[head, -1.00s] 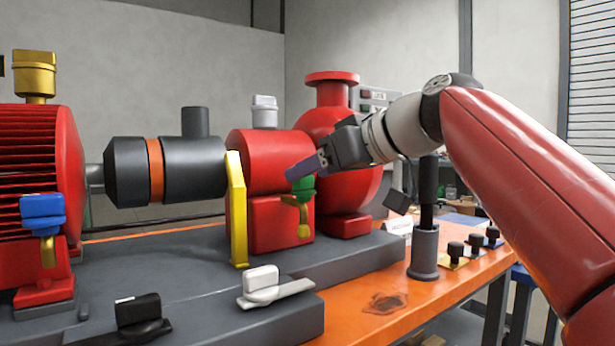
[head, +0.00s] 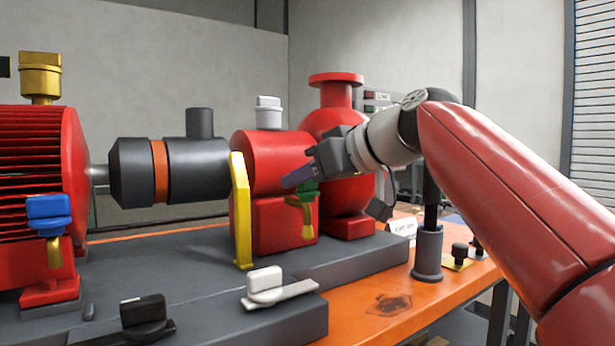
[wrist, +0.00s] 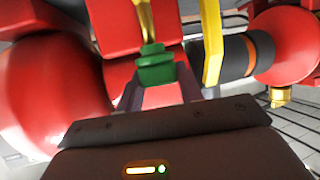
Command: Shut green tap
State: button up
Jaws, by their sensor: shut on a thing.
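The green tap (head: 308,190) sits on the front of the red pump housing, with a brass spout (head: 307,218) hanging below it. My gripper (head: 298,178) reaches in from the right. Its fingers are at the tap's handle, one on each side in the wrist view (wrist: 158,94), and they are shut on it. The fingers hide part of the handle in the head view.
A yellow upright bar (head: 241,210) stands just left of the tap. A blue tap (head: 48,212) is on the red motor at far left. Black (head: 145,315) and white (head: 266,285) handles lie on the grey base in front. A dark post (head: 428,250) stands below my arm.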

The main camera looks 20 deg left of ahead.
jog(key=shift+s+m+t+h, duration=0.1)
jog(key=shift+m+t+h, duration=0.4)
jog(key=shift+m, duration=0.1)
jog(key=shift+m+t+h, duration=0.5)
jog(key=shift+m+t, duration=0.3)
jog(key=o, duration=1)
jog(key=v, duration=0.7)
jog(key=shift+s+d+r, duration=0.15)
jog(key=shift+s+d, duration=0.05)
jog(key=shift+d, duration=0.05)
